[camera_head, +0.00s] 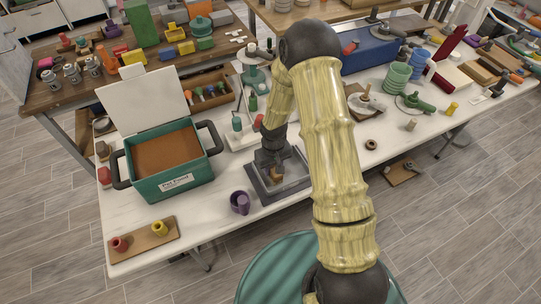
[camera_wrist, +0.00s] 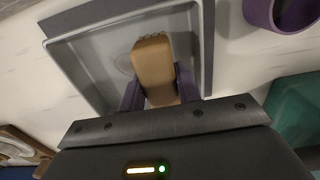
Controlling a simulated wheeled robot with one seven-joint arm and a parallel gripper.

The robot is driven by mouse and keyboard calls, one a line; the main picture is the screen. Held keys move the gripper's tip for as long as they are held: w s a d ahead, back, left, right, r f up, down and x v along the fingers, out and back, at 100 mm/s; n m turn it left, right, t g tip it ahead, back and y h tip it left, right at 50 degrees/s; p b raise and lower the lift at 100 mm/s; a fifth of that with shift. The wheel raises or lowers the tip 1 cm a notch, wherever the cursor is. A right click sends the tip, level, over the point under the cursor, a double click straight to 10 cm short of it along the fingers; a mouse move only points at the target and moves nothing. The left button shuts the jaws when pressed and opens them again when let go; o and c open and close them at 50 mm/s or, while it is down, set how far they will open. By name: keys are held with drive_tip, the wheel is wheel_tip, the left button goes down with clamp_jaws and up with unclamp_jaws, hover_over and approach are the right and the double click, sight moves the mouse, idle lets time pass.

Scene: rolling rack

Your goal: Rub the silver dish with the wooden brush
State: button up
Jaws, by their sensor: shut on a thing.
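The silver dish (camera_head: 290,186) is a square grey tray with a raised rim on the white table, below my gripper (camera_head: 272,168). In the wrist view the dish (camera_wrist: 207,45) fills the upper middle, and a faint round mark shows on its floor. The wooden brush (camera_wrist: 154,68) is a tan block held between the two dark purple fingers of my gripper (camera_wrist: 159,90). A small part of the brush (camera_head: 277,176) shows in the head view. The brush is over the inside of the dish. Whether its underside touches the dish floor is hidden.
A purple mug (camera_head: 240,203) stands close to the dish's left side. The green pet food box (camera_head: 170,186) with its lid up is farther left. A small brown ring (camera_head: 371,144) lies to the right, with bare tabletop around it.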

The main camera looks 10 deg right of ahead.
drive_tip(key=shift+a+r, duration=0.15)
drive_tip(key=shift+a, duration=0.15)
wheel_tip(320, 180, up, 4)
drive_tip(key=shift+s+f+p, duration=0.1)
drive_tip(key=shift+f+p, duration=0.1)
drive_tip(key=shift+p, duration=0.95)
drive_tip(key=r, duration=0.1)
drive_tip(key=r+p, duration=0.2)
drive_tip(key=shift+w+d, duration=0.1)
drive_tip(key=shift+w, duration=0.15)
drive_tip(key=shift+d+r+p, duration=0.1)
drive_tip(key=shift+r+p, duration=0.15)
drive_tip(key=shift+p, duration=0.15)
drive_tip(key=shift+s+r+p, duration=0.15)
drive_tip(key=shift+r+p, duration=0.15)
drive_tip(key=shift+r, duration=0.15)
drive_tip(key=shift+a, duration=0.25)
drive_tip(key=shift+d, duration=0.15)
